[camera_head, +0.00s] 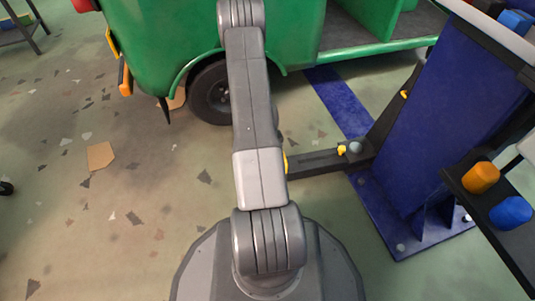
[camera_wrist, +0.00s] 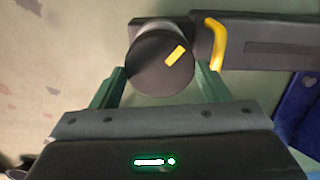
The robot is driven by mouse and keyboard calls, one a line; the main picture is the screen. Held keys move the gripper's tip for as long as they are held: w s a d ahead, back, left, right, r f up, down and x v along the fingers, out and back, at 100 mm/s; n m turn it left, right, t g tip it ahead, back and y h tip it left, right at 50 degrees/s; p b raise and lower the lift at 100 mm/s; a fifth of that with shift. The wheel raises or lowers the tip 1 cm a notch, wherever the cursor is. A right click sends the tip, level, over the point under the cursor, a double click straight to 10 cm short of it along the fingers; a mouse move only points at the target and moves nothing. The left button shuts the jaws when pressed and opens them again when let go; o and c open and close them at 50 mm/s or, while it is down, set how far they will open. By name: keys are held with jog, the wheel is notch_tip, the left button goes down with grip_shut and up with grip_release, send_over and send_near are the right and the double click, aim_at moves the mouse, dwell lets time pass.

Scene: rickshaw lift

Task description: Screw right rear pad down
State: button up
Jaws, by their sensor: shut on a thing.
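The right rear pad (camera_wrist: 155,68) is a dark round disc with a yellow mark on its top. It sits at the end of a black lift arm (camera_wrist: 268,55) with a yellow curved piece beside it. My gripper (camera_wrist: 162,72) has its two green fingers on either side of the pad and is shut on it. In the head view the lift arm (camera_head: 320,162) reaches left from the blue post, and my own arm hides the pad and my gripper.
A green rickshaw (camera_head: 160,45) with a rear wheel (camera_head: 210,92) stands beyond my arm. The blue lift post (camera_head: 440,130) and its base plate stand at the right. A dark shelf (camera_head: 500,225) with orange and blue knobs is at the right edge. The speckled floor at left is mostly clear.

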jog(key=o, duration=1)
jog(key=shift+r, duration=0.1)
notch_tip(320, 180, up, 14)
jog(key=p, duration=0.5)
